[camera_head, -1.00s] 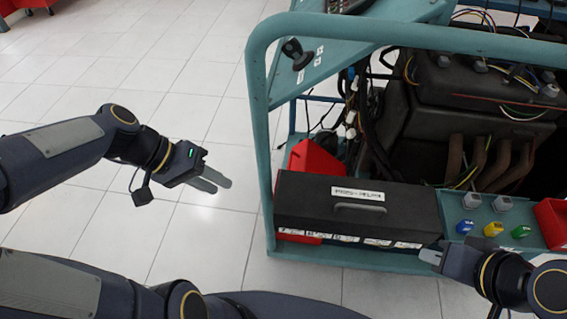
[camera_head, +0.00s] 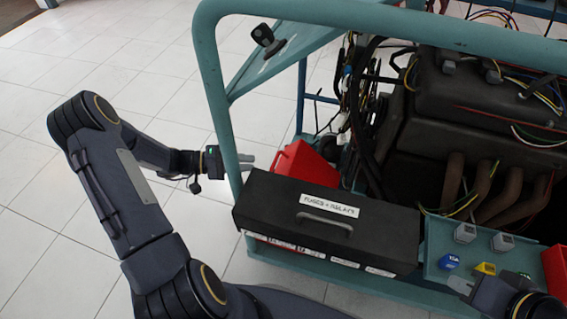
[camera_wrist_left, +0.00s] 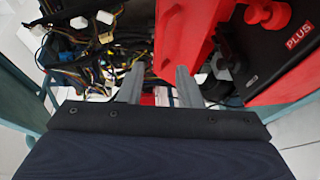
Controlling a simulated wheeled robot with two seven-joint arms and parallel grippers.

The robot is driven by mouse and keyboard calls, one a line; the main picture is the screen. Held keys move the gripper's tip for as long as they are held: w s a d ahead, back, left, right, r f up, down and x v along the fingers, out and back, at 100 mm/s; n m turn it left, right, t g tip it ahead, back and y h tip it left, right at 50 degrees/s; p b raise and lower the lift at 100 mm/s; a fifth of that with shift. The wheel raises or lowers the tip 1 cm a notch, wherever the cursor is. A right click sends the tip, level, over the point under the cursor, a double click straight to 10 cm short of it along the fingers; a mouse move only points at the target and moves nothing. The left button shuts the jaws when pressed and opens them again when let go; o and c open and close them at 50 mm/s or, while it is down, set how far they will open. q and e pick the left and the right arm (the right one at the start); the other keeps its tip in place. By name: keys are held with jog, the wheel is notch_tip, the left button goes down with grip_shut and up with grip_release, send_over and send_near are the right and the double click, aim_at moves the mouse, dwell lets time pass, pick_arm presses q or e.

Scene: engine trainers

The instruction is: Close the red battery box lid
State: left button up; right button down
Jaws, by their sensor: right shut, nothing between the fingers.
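The red battery box lid (camera_head: 306,165) stands raised behind the black fuse box in the head view. In the left wrist view the red lid (camera_wrist_left: 184,35) rises beyond my fingers. The battery marked PLUS (camera_wrist_left: 275,40) shows to its right, inside the red box wall (camera_wrist_left: 270,92), so the box is open. My left gripper (camera_head: 247,162) is open and empty, just left of the lid; its two fingers (camera_wrist_left: 158,88) are spread in the wrist view, and I cannot tell whether they touch the lid. My right gripper (camera_head: 462,285) is shut and empty at the lower right.
The black fuse box (camera_head: 325,220) with a handle lies in front of the lid. A teal frame post (camera_head: 215,100) stands close by my left wrist. Cables (camera_head: 350,100) and the engine (camera_head: 470,100) are behind. Coloured relays sit on the right panel. Open floor lies left.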

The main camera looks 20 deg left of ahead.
pick_arm(q)
jog(key=b+x, duration=0.1)
jog(key=x, duration=0.6)
jog(key=shift+c, duration=0.4)
grip_shut()
